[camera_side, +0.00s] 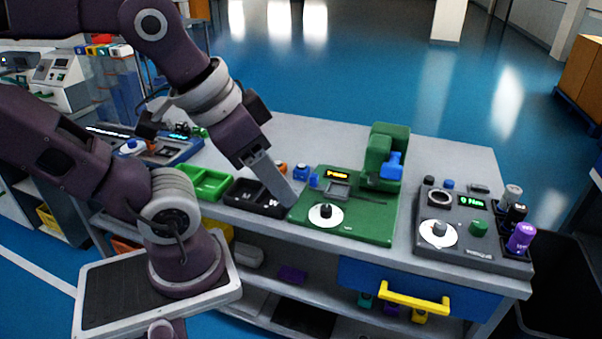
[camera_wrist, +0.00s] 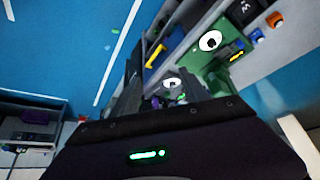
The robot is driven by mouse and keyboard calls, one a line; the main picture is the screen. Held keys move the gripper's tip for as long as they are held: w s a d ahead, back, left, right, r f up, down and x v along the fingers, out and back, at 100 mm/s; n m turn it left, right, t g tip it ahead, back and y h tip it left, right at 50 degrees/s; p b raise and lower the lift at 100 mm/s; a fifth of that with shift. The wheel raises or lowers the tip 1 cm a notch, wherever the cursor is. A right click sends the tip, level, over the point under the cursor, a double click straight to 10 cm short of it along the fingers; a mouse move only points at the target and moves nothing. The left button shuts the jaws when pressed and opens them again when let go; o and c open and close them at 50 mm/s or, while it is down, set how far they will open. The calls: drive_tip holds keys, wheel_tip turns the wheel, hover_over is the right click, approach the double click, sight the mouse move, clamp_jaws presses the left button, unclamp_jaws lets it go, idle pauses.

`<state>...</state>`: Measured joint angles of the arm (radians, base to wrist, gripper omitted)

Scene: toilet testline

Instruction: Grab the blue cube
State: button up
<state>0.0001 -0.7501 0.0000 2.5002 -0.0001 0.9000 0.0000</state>
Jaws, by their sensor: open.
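A small blue block (camera_side: 301,172) stands on the grey bench behind the left edge of the green station; it looks like the blue cube, but it is too small to be certain. Another small blue piece (camera_side: 314,180) sits on the corner of the green station (camera_side: 372,227). My gripper (camera_side: 288,203) points down over the black bin, left of the green station and a little nearer the front than the blue block. It is open, with no object visible in it.
A black bin (camera_side: 238,203) with small parts and a green bin (camera_side: 222,182) stand left of the green station. An orange piece (camera_side: 281,168) is beside the blue block. A dark grey station (camera_side: 458,246) with bottles stands right. The bench's back strip is mostly clear.

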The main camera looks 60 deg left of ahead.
drive_tip(key=shift+o, duration=1.2)
